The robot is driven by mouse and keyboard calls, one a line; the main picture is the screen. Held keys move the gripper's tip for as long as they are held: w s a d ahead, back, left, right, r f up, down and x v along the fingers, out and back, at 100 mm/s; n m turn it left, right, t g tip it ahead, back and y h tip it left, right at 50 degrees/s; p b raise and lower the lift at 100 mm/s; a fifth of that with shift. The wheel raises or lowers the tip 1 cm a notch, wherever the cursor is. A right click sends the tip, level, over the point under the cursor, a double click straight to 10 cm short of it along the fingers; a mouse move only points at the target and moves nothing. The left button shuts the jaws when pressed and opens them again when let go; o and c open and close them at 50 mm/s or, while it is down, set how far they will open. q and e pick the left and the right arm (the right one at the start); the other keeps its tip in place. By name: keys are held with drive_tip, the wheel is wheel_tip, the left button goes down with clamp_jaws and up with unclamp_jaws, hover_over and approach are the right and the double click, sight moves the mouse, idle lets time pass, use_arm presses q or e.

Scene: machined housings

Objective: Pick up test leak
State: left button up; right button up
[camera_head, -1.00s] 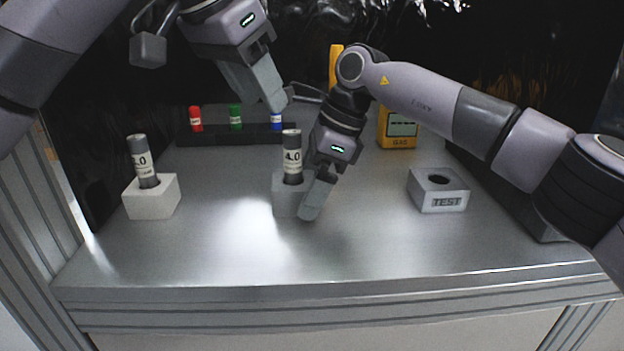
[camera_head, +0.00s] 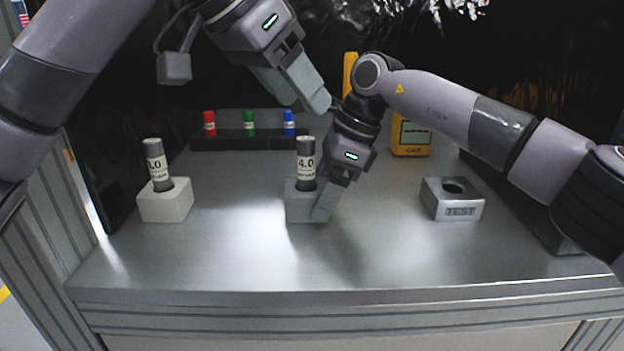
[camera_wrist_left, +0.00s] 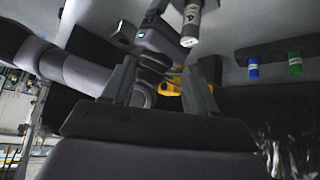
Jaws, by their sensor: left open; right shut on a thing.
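A grey cylinder labelled 4.0 (camera_head: 306,165) stands upright in a pale grey holder block (camera_head: 300,206) at mid-table; it also shows in the left wrist view (camera_wrist_left: 190,22). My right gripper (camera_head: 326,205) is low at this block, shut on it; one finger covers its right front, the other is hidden. My left gripper (camera_head: 312,97) hangs above and behind the cylinder, open and empty; its two fingers show apart in the left wrist view (camera_wrist_left: 158,88). A second grey cylinder (camera_head: 156,165) leans slightly in a white block (camera_head: 166,206) at the left.
An empty TEST block (camera_head: 460,198) with a round hole stands at the right. A dark rack (camera_head: 225,140) at the back holds red, green and blue vials. A yellow GAS meter (camera_head: 411,138) stands behind my right arm. The front of the table is clear.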

use_arm(q)
drive_tip(key=s+r+m+g+h, duration=0.1)
drive_tip(key=s+r+m+h, duration=0.4)
drive_tip(key=s+r+h, duration=0.55)
drive_tip(key=n+t+y, duration=0.4)
drive_tip(key=t+y, duration=0.1)
drive_tip(key=y, duration=0.1)
approach(299, 173)
drive_tip(key=shift+n, duration=0.3)
drive_tip(key=shift+x, duration=4.7)
drive_tip(key=shift+a, duration=0.1)
clamp_jaws()
